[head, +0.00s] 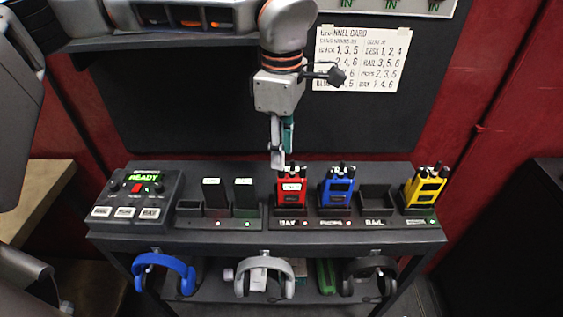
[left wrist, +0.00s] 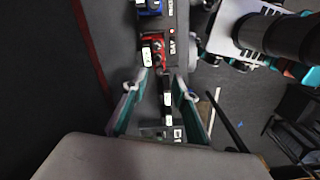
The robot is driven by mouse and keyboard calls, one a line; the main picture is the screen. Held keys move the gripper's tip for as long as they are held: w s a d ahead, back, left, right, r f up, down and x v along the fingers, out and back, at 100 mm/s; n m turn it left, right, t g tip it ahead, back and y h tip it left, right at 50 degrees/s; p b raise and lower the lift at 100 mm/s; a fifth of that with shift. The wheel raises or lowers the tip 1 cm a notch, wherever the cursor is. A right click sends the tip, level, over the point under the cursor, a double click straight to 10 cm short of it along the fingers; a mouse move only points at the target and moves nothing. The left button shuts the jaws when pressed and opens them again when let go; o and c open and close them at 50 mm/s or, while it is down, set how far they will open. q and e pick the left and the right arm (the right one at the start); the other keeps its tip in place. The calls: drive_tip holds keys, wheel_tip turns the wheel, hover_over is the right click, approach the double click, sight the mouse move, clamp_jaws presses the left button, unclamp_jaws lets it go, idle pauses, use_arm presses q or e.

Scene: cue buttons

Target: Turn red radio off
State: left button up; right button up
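The red radio (head: 291,188) stands upright in a black dock labelled like "BAY" near the middle of the shelf, with a white label on its front. It also shows in the left wrist view (left wrist: 152,52), beyond the fingertips. My left gripper (head: 280,158) points down just above and slightly left of the radio's top. In the left wrist view its two teal-lined fingers (left wrist: 158,92) are apart with nothing held. The radio's top knobs are small and partly hidden by the fingers. Grey and black parts at the upper right of the wrist view may be my right arm.
A blue radio (head: 337,188) stands close to the right, then an empty dock (head: 376,197) and a yellow radio (head: 426,187). Black slabs (head: 243,193) and a button box (head: 138,195) reading "READY" are left. Headsets (head: 165,272) hang below. A channel card (head: 360,58) is behind.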

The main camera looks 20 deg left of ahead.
sight(282, 172)
use_arm(q)
drive_tip(key=shift+f, duration=2.2)
clamp_jaws()
